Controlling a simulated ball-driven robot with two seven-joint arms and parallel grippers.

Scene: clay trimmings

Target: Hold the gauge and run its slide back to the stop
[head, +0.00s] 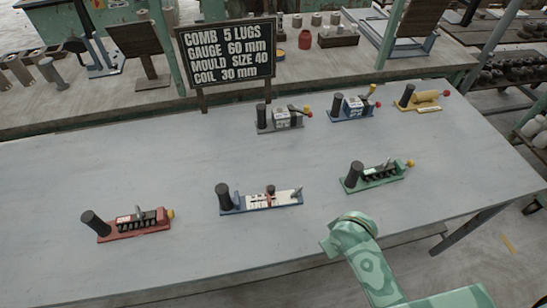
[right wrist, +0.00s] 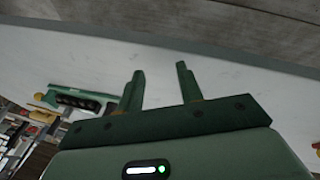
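The likely gauge (head: 262,202) lies on the grey table in the middle of the head view. It has a blue base, a white marked scale, a dark upright handle at its left end and a pale pointed post at its right end. A small slide with a dark knob and a red mark (head: 269,196) sits along the scale, right of its middle. My right arm comes in from the lower right, apart from the gauge; its fingers are not clear there. In the right wrist view my right gripper (right wrist: 161,82) is open and empty. My left gripper is not in view.
A red comb-like tool (head: 135,224) lies left of the gauge, and a green one (head: 376,178) lies right. Grey (head: 279,118), blue (head: 352,108) and yellow (head: 420,100) tools stand farther back. Bare tabletop surrounds the gauge.

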